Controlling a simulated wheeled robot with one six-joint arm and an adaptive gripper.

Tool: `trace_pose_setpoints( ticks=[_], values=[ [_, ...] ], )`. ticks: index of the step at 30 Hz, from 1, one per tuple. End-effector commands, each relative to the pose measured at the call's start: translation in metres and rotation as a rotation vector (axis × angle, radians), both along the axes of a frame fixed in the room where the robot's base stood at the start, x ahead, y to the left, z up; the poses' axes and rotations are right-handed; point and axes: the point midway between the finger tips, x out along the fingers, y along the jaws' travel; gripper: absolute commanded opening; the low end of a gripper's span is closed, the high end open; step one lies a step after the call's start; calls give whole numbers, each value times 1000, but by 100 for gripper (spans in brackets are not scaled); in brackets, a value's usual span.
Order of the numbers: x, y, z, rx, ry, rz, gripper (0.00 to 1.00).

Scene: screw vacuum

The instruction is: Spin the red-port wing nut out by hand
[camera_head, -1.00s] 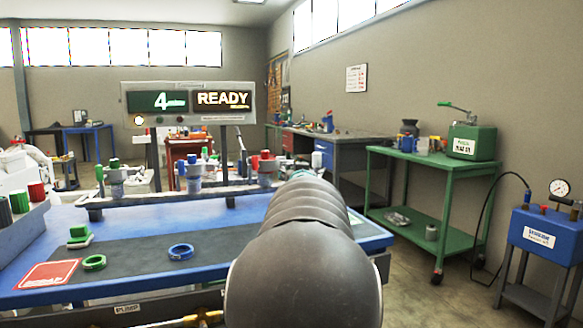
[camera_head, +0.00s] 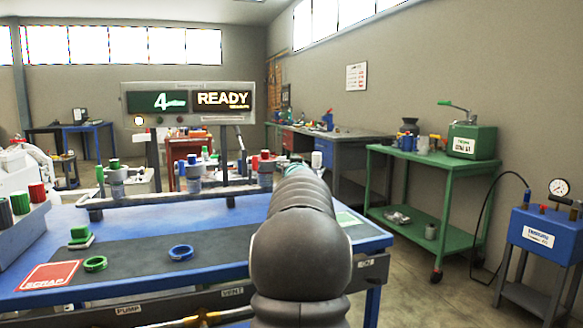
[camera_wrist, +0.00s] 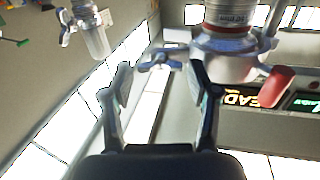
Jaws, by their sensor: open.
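In the wrist view, a metal wing nut (camera_wrist: 158,61) sits on the side of a grey fitting (camera_wrist: 228,45) with a red band and a red handle (camera_wrist: 276,84). My gripper (camera_wrist: 160,68) is open, one finger on either side of the wing nut, with visible gaps and no clear contact. In the head view, the station with red parts (camera_head: 265,167) stands on the rail just left of my arm's far end. My arm hides the gripper and this station's wing nut there.
A second fitting with its own wing nut (camera_wrist: 82,22) is at the upper left of the wrist view. The blue bench (camera_head: 215,216) carries a blue ring (camera_head: 181,253), a green ring (camera_head: 95,263) and a red scrap mat (camera_head: 48,276). The sign (camera_head: 190,101) reads 4 and READY.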

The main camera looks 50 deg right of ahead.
Motion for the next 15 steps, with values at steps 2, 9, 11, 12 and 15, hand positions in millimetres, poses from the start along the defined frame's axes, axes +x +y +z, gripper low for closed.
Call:
trace_pose_setpoints(
  ticks=[2,9,11,12,15],
  values=[
    [0,0,0,0,0,0,55],
    [0,0,0,-1,1,0,15],
    [0,0,0,-8,8,0,15],
    [0,0,0,-20,21,0,15],
    [0,0,0,-60,61,0,15]
  ],
)
